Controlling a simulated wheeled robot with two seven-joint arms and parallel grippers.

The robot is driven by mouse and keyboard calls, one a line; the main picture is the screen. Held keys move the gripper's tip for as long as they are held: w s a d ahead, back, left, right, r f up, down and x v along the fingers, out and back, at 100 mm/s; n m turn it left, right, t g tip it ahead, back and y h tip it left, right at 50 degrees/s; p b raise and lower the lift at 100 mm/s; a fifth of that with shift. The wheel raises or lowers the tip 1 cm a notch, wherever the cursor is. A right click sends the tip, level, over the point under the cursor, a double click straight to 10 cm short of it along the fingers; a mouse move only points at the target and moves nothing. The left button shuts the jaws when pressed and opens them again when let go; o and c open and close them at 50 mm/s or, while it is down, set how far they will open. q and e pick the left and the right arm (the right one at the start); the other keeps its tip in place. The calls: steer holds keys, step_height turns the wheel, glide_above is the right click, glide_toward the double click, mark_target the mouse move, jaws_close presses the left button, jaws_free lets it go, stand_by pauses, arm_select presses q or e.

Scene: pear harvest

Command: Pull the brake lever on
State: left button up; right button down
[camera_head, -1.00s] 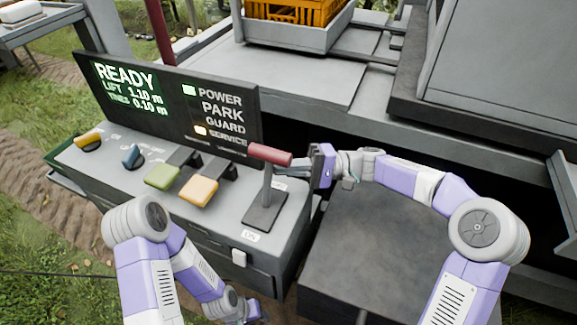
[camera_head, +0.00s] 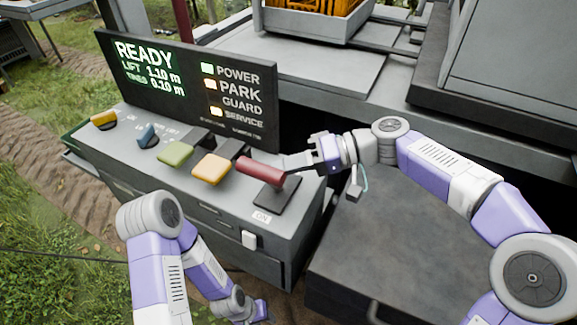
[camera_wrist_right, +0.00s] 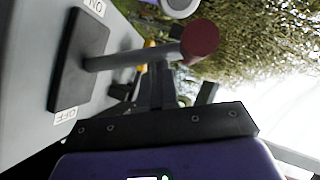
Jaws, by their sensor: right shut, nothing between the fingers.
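The brake lever (camera_head: 260,172) has a red cylindrical handle and a grey shaft on a dark base plate (camera_head: 277,195) at the right end of the console. It leans toward the front, where the ON label (camera_head: 262,217) sits. In the right wrist view the red handle end (camera_wrist_right: 200,38) shows, with ON above and OFF below the plate. My right gripper (camera_head: 290,164) is shut and empty, its fingers (camera_wrist_right: 155,85) right behind the lever; I cannot tell whether they touch it. My left gripper (camera_head: 250,310) hangs low before the console; its fingers are unclear.
The display (camera_head: 190,85) reads READY, with lamps lit beside POWER, PARK and SERVICE. Green (camera_head: 175,153) and orange (camera_head: 212,168) pads and yellow (camera_head: 104,120) and blue (camera_head: 147,135) knobs lie left of the lever. A dark box (camera_head: 400,250) stands to the right.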

steer(key=shift+s, duration=0.15)
stand_by(0.4)
steer(key=p+v, duration=0.3)
steer(key=v, duration=0.7)
steer(key=shift+f, duration=0.15)
stand_by(0.3)
